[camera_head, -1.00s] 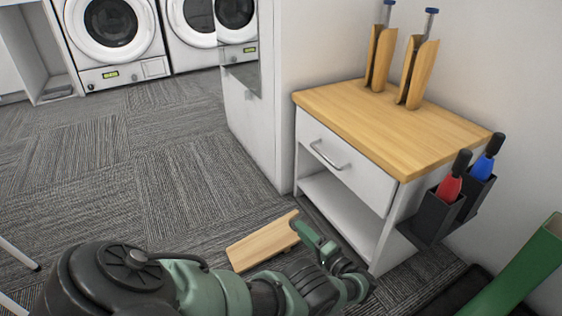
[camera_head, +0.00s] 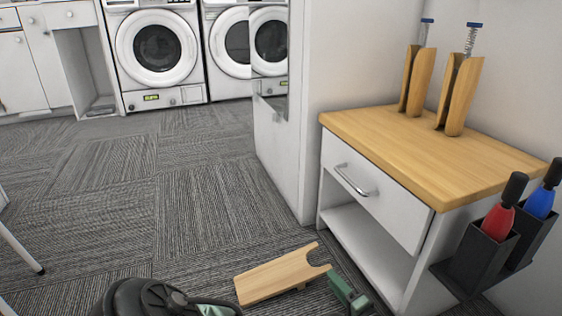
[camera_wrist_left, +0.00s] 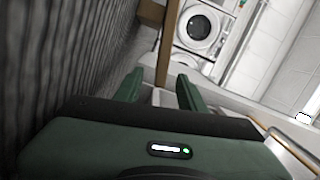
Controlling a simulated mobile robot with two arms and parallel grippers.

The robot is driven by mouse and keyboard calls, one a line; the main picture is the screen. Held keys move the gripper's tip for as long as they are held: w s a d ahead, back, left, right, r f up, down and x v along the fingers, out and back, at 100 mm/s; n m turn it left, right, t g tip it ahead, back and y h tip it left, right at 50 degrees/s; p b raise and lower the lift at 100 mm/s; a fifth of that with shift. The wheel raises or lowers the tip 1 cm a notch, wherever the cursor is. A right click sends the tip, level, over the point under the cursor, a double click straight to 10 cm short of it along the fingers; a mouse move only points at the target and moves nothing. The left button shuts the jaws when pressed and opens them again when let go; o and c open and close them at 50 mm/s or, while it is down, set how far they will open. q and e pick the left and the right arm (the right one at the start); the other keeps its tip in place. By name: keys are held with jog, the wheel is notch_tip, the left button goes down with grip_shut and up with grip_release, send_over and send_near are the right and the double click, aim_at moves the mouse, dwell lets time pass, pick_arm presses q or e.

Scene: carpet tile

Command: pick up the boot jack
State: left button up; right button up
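The boot jack (camera_head: 275,277) is a light wooden board with a U-shaped notch at its right end. It lies on the carpet, slightly propped, left of the cabinet. My left gripper (camera_head: 347,292) is green and sits low beside the notched end; most of the arm is cut off by the bottom edge. In the left wrist view, the two fingers of the left gripper (camera_wrist_left: 159,86) are apart. The boot jack (camera_wrist_left: 168,45) shows edge-on in line with the gap between them, with no clear contact. My right gripper is not in view.
A white cabinet (camera_head: 375,222) with a wooden top (camera_head: 430,150) stands close on the right. Two wooden holders (camera_head: 418,80) stand on it. A dark side holder (camera_head: 478,262) carries red- and blue-bodied tools. Washing machines (camera_head: 157,50) stand at the back.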

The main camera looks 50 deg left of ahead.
aim_at(324, 268)
pick_arm(q)
jog(key=a, duration=0.2)
jog(key=w+a, duration=0.1)
jog(key=a, duration=0.2)
jog(key=a+b, duration=0.1)
jog(key=a, duration=0.1)
jog(key=shift+w+a, duration=0.3)
jog(key=shift+c, duration=0.3)
grip_shut()
dwell(0.9)
